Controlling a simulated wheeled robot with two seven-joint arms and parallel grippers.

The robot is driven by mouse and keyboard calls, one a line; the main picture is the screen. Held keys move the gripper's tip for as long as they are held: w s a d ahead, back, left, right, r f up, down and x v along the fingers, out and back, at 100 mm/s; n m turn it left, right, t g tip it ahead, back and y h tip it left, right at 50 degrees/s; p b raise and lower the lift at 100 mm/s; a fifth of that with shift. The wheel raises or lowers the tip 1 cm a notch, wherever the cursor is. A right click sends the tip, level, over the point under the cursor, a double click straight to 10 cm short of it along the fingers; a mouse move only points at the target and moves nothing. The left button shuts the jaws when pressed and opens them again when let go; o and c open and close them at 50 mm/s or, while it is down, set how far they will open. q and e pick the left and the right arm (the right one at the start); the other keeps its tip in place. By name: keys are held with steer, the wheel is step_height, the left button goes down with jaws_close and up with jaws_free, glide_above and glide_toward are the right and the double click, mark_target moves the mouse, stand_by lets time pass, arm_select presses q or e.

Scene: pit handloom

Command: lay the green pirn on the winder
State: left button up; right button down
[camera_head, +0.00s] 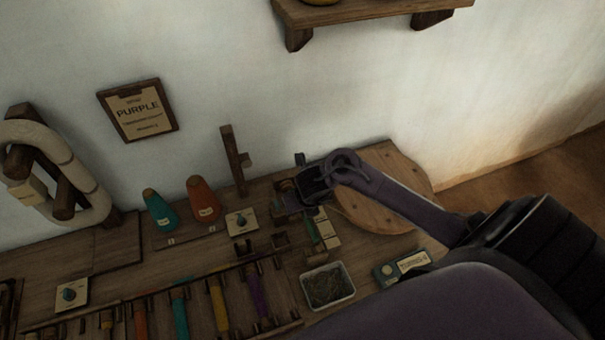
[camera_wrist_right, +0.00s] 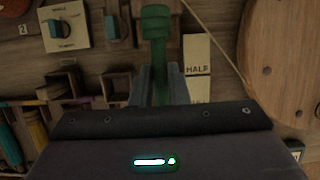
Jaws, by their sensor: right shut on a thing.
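My right gripper (camera_wrist_right: 161,85) is shut on the green pirn (camera_wrist_right: 155,35), which stands out past the fingers in the wrist view. The winder's other parts are partly hidden behind the gripper. My left gripper is not in view.
A pale card marked HALF (camera_wrist_right: 197,55) lies beside the pirn. A tray (camera_head: 327,286) of dark bits and a small labelled box (camera_head: 402,267) are nearer. A rack holds several coloured pirns (camera_head: 219,303). Teal (camera_head: 160,211) and orange (camera_head: 203,200) cones and a wooden post (camera_head: 233,160) stand left.

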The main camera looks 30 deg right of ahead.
step_height(320, 180, down, 3)
steer(key=shift+f+b, duration=0.1)
steer(key=shift+b, duration=1.05)
steer(key=shift+f+b, duration=0.95)
steer(key=shift+f, duration=0.15)
steer(key=c, duration=1)
jaws_free()
steer(key=shift+r, duration=0.1)
step_height(320, 180, up, 8)
steer(key=p, duration=0.8)
steer(key=shift+s, duration=0.1)
